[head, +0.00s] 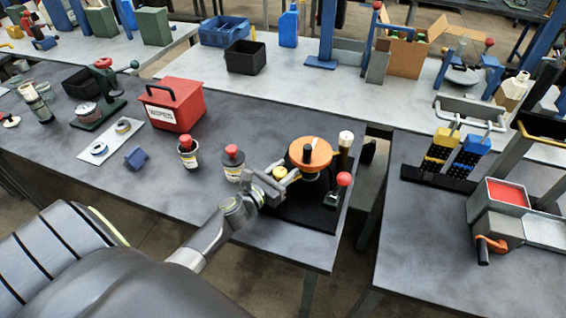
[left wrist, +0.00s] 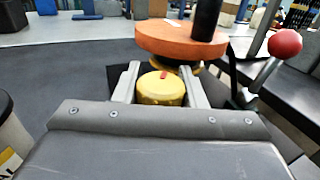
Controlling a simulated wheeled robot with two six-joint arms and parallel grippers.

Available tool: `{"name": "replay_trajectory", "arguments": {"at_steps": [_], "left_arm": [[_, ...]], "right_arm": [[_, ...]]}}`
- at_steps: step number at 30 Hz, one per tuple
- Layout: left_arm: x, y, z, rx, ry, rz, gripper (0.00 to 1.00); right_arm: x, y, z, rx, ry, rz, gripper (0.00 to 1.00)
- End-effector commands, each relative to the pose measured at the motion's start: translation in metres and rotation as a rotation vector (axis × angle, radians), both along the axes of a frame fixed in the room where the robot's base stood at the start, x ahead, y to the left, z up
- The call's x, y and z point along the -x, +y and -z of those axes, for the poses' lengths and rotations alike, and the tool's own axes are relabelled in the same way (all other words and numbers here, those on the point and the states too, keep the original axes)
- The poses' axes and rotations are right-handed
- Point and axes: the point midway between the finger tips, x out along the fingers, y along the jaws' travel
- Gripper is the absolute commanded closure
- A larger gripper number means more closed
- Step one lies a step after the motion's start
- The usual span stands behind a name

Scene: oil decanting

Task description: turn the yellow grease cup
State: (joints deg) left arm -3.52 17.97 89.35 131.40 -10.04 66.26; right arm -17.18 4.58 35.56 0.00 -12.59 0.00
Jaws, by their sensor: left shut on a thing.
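The yellow grease cup (left wrist: 161,88) is a short round cap with a small red mark on top. It sits between the two fingers of my left gripper (left wrist: 160,82), which is shut on it. In the head view the yellow grease cup (head: 279,173) shows at the tip of my left gripper (head: 277,180), beside an orange disc (head: 311,153) with a black handle. The disc belongs to a device on a black base plate (head: 294,214). The cup's lower part is hidden by my gripper. My right gripper is not in view.
A red-knobbed lever (head: 343,180) and a cream-topped post (head: 345,143) stand close right of the disc. Two red-capped bottles (head: 187,153) (head: 233,160) stand to the left. A red box (head: 172,105) is farther back.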

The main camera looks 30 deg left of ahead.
Motion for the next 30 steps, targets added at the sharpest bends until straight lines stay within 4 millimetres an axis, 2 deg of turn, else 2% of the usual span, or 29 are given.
{"name": "replay_trajectory", "arguments": {"at_steps": [9, 26, 27, 30], "left_arm": [[-0.0008, -0.0025, -0.0015, -0.002, -0.004, 0.138, 0.85], [-0.0005, -0.0032, -0.0018, -0.001, -0.003, 0.166, 0.85], [-0.0005, -0.0032, -0.0018, -0.001, -0.003, 0.166, 0.57], [-0.0003, -0.0032, -0.0015, -0.001, -0.002, 0.166, 0.44]], "right_arm": [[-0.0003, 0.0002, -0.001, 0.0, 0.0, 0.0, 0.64], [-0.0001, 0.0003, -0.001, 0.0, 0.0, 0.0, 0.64], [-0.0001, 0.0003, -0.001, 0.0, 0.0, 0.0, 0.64], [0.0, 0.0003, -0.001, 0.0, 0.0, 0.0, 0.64]]}}
